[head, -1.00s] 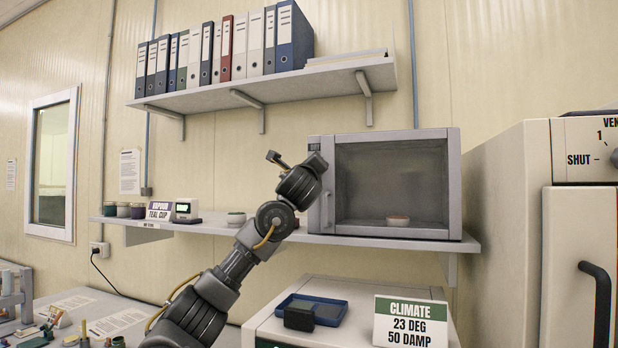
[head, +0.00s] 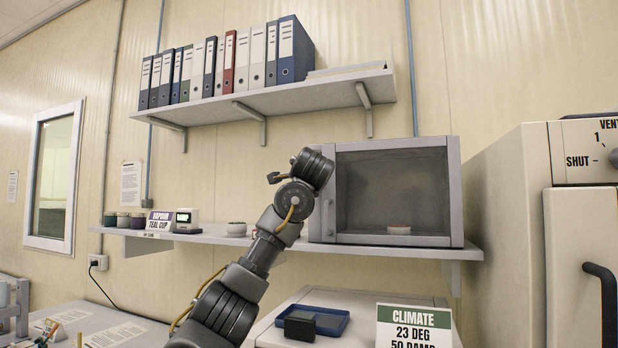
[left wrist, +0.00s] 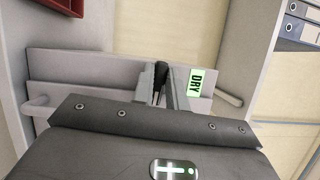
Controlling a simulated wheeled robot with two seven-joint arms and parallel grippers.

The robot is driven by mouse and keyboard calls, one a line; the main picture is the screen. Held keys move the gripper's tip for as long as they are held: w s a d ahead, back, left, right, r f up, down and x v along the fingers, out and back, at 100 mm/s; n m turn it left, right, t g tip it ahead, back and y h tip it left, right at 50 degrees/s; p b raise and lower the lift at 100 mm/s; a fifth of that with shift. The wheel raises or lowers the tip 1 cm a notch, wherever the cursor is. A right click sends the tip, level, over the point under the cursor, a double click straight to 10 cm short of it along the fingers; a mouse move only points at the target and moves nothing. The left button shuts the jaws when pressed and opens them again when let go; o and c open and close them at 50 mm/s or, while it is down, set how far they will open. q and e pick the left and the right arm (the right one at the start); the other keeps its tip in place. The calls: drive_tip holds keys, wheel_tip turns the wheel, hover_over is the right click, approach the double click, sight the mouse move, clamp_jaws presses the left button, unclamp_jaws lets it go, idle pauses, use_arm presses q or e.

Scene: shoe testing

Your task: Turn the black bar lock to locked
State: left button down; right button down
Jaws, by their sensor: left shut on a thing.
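The glass-fronted cabinet (head: 452,190) stands on the wall shelf, and my left arm reaches up to its left front edge. In the head view my wrist covers the lock and my left gripper's fingers. In the left wrist view the black bar lock (left wrist: 161,70) shows on the cabinet's pale grey face, left of the lit green DRY label (left wrist: 195,82). My left gripper (left wrist: 162,92) is shut on the bar, with the finger hiding part of it. I cannot read any locked mark. My right gripper is not in view.
A small dish (head: 399,230) sits inside the cabinet. A white pot (head: 236,229) and a small display box (head: 187,221) stand on the shelf to the left. A blue tray (head: 330,318) and a CLIMATE sign (head: 413,325) are below. A tall cream cabinet (head: 500,230) stands at right.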

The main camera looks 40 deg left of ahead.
use_arm(q)
drive_tip(key=shift+n, duration=0.5)
drive_tip(key=c, duration=1.4)
unclamp_jaws()
drive_tip(key=b+v, duration=0.6)
drive_tip(key=v, duration=0.4)
drive_tip(key=shift+s+d+r, duration=0.2)
drive_tip(key=shift+s, duration=0.15)
